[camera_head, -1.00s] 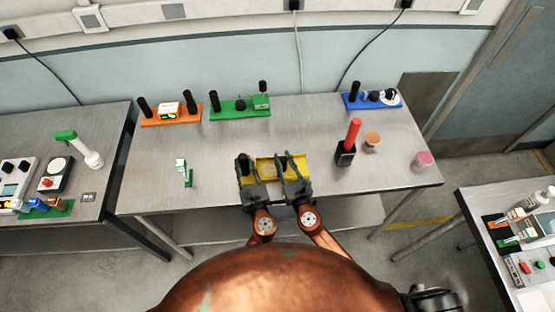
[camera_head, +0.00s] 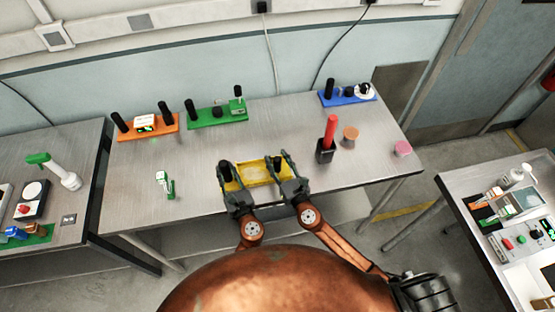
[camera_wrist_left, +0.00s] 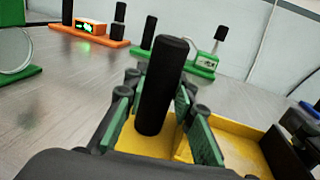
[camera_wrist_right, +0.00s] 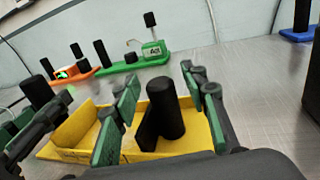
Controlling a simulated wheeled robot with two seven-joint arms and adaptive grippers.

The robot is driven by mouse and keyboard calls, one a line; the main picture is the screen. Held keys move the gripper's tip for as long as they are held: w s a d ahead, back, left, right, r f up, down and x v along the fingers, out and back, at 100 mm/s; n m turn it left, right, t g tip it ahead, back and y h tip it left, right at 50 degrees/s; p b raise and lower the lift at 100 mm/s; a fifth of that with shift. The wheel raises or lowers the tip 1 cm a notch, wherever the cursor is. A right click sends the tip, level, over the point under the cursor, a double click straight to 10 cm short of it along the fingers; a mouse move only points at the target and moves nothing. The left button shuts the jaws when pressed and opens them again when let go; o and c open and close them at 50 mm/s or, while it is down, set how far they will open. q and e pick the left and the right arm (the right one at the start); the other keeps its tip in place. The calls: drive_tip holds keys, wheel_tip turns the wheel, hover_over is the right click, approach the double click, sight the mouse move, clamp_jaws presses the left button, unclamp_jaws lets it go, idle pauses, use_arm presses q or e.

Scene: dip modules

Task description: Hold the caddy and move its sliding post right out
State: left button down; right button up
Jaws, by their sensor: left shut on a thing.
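The yellow caddy (camera_head: 262,180) stands near the table's front edge, a shallow tray with a black post at each end. My left gripper (camera_head: 230,176) is shut on the left post (camera_wrist_left: 162,88), its green-padded fingers on both sides of it. The sliding post (camera_wrist_right: 166,108) stands upright near the caddy's right end, with a black plate beside its foot. My right gripper (camera_wrist_right: 160,112) is open around this post, with gaps showing between post and fingers. Fingers partly hide the caddy's ends.
An orange station (camera_head: 148,127), a green one (camera_head: 213,116) and a blue one (camera_head: 348,97) line the back. A black holder with a red handle (camera_head: 328,138) stands to the right. A small green-white item (camera_head: 166,184) is to the left. Bare table surrounds the caddy.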

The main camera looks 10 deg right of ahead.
sight(223, 164)
drive_tip(key=v, duration=1.2)
drive_tip(key=shift+a, duration=0.1)
use_arm(q)
drive_tip(key=c, duration=1.5)
unclamp_jaws()
drive_tip(key=shift+r, duration=0.15)
use_arm(e)
drive_tip(key=shift+r, duration=0.2)
use_arm(q)
wheel_tip(223, 164, up, 7)
drive_tip(key=p, duration=0.7)
drive_tip(key=shift+r, duration=0.2)
use_arm(e)
wheel_tip(223, 164, up, 8)
drive_tip(key=shift+f, duration=0.15)
